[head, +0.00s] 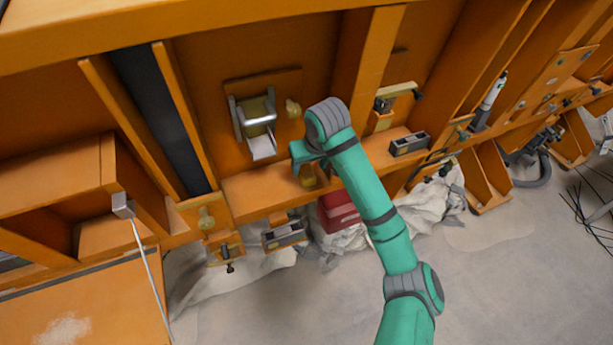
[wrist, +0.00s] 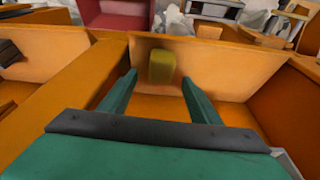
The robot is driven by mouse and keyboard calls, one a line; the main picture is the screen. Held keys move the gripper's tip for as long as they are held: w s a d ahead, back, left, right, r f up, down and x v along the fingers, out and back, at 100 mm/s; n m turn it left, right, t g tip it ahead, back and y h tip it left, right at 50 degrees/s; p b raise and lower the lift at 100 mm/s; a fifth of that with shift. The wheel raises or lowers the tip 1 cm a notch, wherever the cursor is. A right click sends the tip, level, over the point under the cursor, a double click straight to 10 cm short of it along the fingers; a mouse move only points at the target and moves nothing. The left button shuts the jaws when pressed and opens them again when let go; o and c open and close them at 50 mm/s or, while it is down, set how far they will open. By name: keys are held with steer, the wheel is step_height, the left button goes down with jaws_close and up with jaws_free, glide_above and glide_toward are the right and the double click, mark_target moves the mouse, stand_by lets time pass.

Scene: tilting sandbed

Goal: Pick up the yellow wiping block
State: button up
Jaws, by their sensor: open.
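The yellow wiping block (wrist: 162,67) stands upright against an orange panel in the wrist view, ahead of and between my fingers. My gripper (wrist: 159,80) is open, its two green fingers spread to either side of the block's line. I see no contact; the exact gap is hard to judge. In the head view a yellow piece (head: 308,177), apparently the same block, shows at the orange ledge just beneath my gripper (head: 297,161). My gripper and wrist hide part of it there.
An orange ledge (head: 255,193) runs below my gripper. A metal roller holder (head: 257,118) is on the panel to the left. A dark box (head: 409,144) sits on the ledge to the right. A red box (head: 338,210) and pale sheeting lie below. Grey floor is open at lower right.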

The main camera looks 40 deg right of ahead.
mark_target(307, 172)
steer(key=x, duration=0.4)
steer(key=shift+w+a+f, duration=0.1)
steer(key=shift+w+f, duration=0.1)
steer(key=shift+f, duration=0.1)
steer(key=shift+s+d+f, duration=0.15)
steer(key=shift+d, duration=0.05)
steer(key=shift+a, duration=0.15)
steer(key=shift+c, duration=1.3)
steer(key=shift+a, duration=0.1)
steer(key=c, duration=0.8)
steer(key=shift+c, duration=0.3)
steer(key=shift+s+r, duration=0.15)
steer(key=shift+r, duration=0.3)
step_height(307, 172, up, 7)
steer(key=shift+f, duration=0.2)
steer(key=s+a, duration=0.2)
steer(key=s, duration=0.7)
steer(key=s+a, duration=0.2)
steer(key=s, duration=0.8)
steer(key=shift+a+f, duration=0.2)
steer(key=shift+a, duration=0.1)
